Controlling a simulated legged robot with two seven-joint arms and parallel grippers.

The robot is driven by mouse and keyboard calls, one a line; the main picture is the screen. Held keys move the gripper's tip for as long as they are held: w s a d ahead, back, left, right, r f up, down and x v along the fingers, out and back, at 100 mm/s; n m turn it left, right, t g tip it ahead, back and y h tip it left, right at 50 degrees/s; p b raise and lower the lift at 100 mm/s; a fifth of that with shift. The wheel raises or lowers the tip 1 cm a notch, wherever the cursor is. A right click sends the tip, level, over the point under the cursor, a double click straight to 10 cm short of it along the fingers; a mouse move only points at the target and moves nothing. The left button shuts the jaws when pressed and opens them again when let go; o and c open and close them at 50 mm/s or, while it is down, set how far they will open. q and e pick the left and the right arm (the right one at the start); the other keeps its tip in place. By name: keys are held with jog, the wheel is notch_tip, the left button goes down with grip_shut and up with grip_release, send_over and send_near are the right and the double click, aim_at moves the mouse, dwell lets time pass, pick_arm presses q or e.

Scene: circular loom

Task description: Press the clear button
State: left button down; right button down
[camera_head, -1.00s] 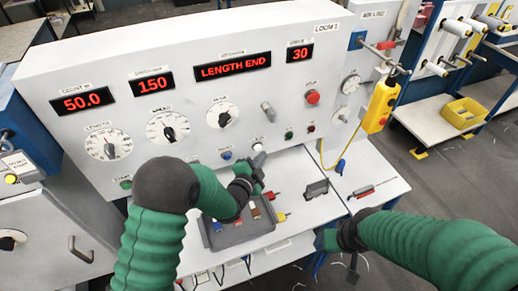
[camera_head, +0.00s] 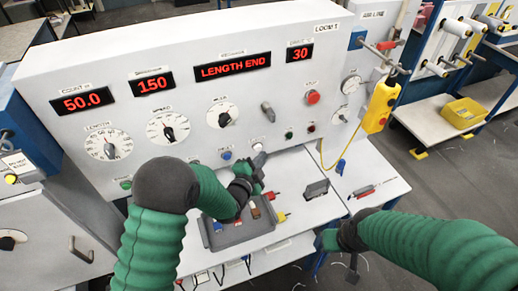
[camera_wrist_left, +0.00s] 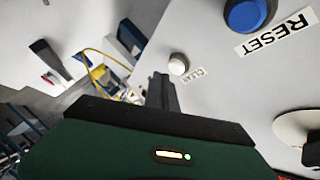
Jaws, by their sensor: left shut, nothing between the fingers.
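The clear button (camera_wrist_left: 178,64) is a small white round button on the pale panel, with a CLEAR label beside it in the left wrist view. In the head view the clear button (camera_head: 257,146) sits low on the panel, just above my left fingertips. My left gripper (camera_head: 260,161) is shut and empty, pointing at the panel. In the left wrist view its dark fingers (camera_wrist_left: 161,92) end just below the button. I cannot tell whether they touch it. My right gripper (camera_head: 338,243) is low at the right, away from the panel; its jaw state is unclear.
The blue reset button (camera_wrist_left: 246,12) is near the clear button; it also shows in the head view (camera_head: 226,154). A red stop button (camera_head: 313,97) is higher up. A grey tray (camera_head: 238,232) with coloured pieces lies below my left gripper. A yellow pendant (camera_head: 381,106) hangs at the right.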

pick_arm(q)
jog(key=shift+w, duration=0.1)
jog(key=shift+w+a+r, duration=0.1)
jog(key=shift+w+a, duration=0.1)
jog(key=shift+w, duration=0.05)
dwell(0.3)
jog(key=shift+w+a+b, duration=0.2)
jog(key=shift+w+b, duration=0.25)
jog(key=shift+b, duration=0.1)
dwell(0.5)
jog(key=shift+s+d, duration=0.35)
jog(key=shift+s, duration=0.45)
jog(key=shift+s+d+b, duration=0.15)
jog(key=shift+s+d, duration=0.15)
jog(key=shift+s, duration=0.5)
jog(key=shift+s+d+b, duration=0.1)
jog(key=shift+s+d, duration=0.25)
jog(key=shift+s, duration=0.4)
jog(key=shift+s+d+b, duration=0.15)
jog(key=shift+s+d, duration=0.15)
jog(key=shift+s, duration=0.5)
